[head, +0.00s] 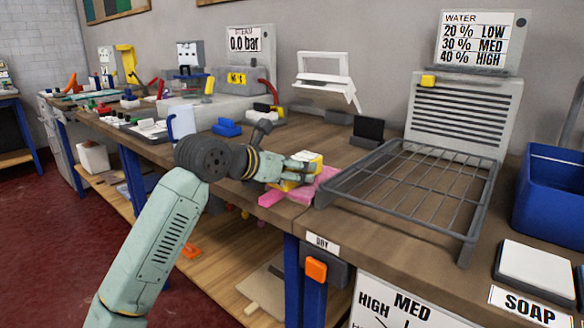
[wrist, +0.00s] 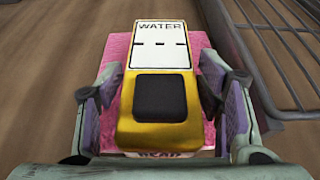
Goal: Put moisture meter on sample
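The moisture meter (wrist: 160,65) is yellow with a black square pad and a white face marked WATER. It lies face up over the pink sample (wrist: 118,48), whose edges show around it in the wrist view. In the head view the meter (head: 308,157) is partly hidden by my gripper (head: 294,172), and the pink sample (head: 328,174) shows beneath and beside it on the bench. In the wrist view my gripper's fingers (wrist: 160,95) stand on either side of the meter, with narrow gaps showing pink. The meter's underside contact is hidden.
A grey wire rack (head: 410,190) stands close to the right of the sample, its frame near my right finger. A black block (head: 367,130) and white stand (head: 325,80) are behind. A blue bin (head: 550,195) and SOAP pad (head: 538,270) are at the right.

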